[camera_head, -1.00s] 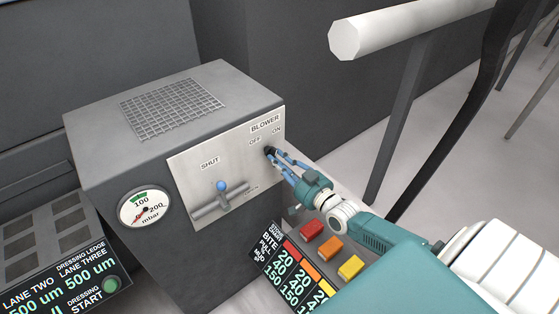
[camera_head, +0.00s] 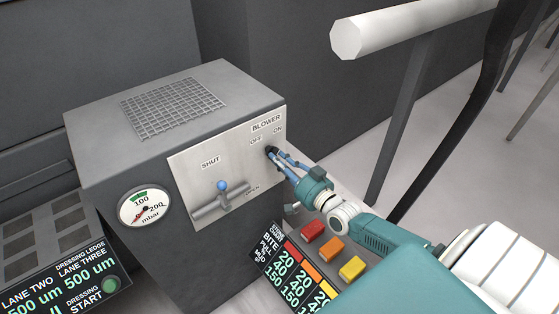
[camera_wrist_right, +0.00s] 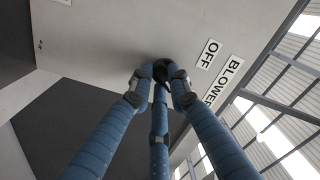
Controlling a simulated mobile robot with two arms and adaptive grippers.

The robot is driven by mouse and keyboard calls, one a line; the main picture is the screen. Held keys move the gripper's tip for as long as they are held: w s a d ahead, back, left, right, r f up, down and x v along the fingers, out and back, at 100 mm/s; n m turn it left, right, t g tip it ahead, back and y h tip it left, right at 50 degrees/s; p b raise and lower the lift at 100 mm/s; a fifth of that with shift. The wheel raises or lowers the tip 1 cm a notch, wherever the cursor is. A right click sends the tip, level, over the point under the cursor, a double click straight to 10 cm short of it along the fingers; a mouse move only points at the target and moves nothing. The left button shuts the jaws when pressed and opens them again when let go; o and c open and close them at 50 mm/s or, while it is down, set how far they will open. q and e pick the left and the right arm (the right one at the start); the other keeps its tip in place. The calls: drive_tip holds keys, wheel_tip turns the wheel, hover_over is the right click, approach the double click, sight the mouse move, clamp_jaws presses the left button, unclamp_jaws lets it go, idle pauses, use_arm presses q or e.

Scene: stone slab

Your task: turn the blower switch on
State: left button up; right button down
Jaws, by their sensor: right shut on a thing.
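The blower switch (camera_wrist_right: 161,66) is a small dark knob on the light front plate (camera_head: 240,165) of a grey box. It sits just under the OFF and ON labels, below the BLOWER label (camera_head: 265,123). My right gripper (camera_head: 271,153) is at the switch, its blue fingers closed together around it. In the right wrist view the fingertips (camera_wrist_right: 160,76) meet on the dark knob, with the OFF label close by to the right. The fingers hide most of the switch, so I cannot tell which way it points. My left gripper is not in view.
On the same plate, left of the switch, is a lever with a blue ball (camera_head: 222,186) between SHUT and OPEN labels. A pressure gauge (camera_head: 144,207) is on the box's left. A white rail (camera_head: 410,27) crosses above.

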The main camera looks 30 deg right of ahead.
drive_tip(key=c, duration=1.6)
unclamp_jaws()
drive_tip(key=shift+c, duration=0.2)
drive_tip(key=s+d, duration=0.1)
drive_tip(key=s, duration=1.1)
drive_tip(key=shift+f, duration=0.1)
